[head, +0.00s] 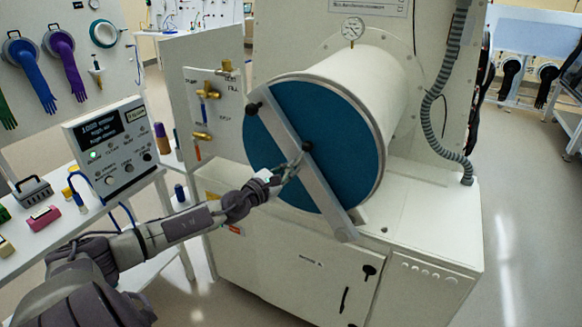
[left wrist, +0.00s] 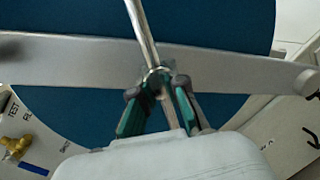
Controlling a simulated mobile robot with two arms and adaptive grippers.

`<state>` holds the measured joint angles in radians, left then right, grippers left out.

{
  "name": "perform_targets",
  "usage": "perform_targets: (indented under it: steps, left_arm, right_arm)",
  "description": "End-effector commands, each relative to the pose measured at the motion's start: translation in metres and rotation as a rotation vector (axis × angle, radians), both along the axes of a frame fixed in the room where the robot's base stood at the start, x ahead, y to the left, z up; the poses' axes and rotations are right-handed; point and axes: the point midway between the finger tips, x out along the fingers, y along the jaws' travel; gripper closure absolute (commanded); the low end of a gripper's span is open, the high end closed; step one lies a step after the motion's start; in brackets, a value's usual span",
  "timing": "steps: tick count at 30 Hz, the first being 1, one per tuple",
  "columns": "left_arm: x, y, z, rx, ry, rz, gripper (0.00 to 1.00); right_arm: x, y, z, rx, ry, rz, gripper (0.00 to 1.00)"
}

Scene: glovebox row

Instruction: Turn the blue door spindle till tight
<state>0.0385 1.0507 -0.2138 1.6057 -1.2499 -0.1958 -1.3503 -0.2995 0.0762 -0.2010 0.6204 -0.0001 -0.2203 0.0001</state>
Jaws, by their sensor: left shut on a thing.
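The blue round door (head: 280,118) closes the end of a white cylinder on the cabinet. A grey bar (head: 325,192) crosses it on a slant, from upper left to lower right. My left gripper (head: 291,170) is at the middle of this bar, by the spindle. In the left wrist view, a bright metal spindle rod (left wrist: 142,22) stands across the grey bar (left wrist: 230,70). The left gripper's fingertips (left wrist: 158,90) are shut on the rod near its end, in front of the blue door (left wrist: 200,18). The fingers partly hide the spindle's hub. My right gripper is not in view.
A valve panel (head: 212,110) with brass fittings stands left of the door. A control box (head: 112,145) and small items stand on a side table at left. A grey hose (head: 430,100) hangs at right. The floor at right is clear.

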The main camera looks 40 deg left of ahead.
Motion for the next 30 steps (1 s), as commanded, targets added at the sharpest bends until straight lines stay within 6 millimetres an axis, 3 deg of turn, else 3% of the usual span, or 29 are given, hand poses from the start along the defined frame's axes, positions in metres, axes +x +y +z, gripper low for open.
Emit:
perform_targets:
  steps: [15,16,20,30]
  left_arm:
    - [-0.0001,0.0007,-0.0006,0.024,0.006,0.001,1.00]
    - [-0.0001,0.0007,-0.0006,0.024,0.006,0.001,0.85]
    - [-0.0001,0.0005,-0.0005,0.022,0.006,0.001,0.63]
    - [-0.0013,0.0003,-0.0006,0.020,0.006,0.001,0.62]
  right_arm:
    - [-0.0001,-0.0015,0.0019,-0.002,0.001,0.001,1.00]
    - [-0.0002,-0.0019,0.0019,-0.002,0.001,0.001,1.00]
    - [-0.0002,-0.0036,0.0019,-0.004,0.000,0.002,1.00]
    - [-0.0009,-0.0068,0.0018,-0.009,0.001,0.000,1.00]
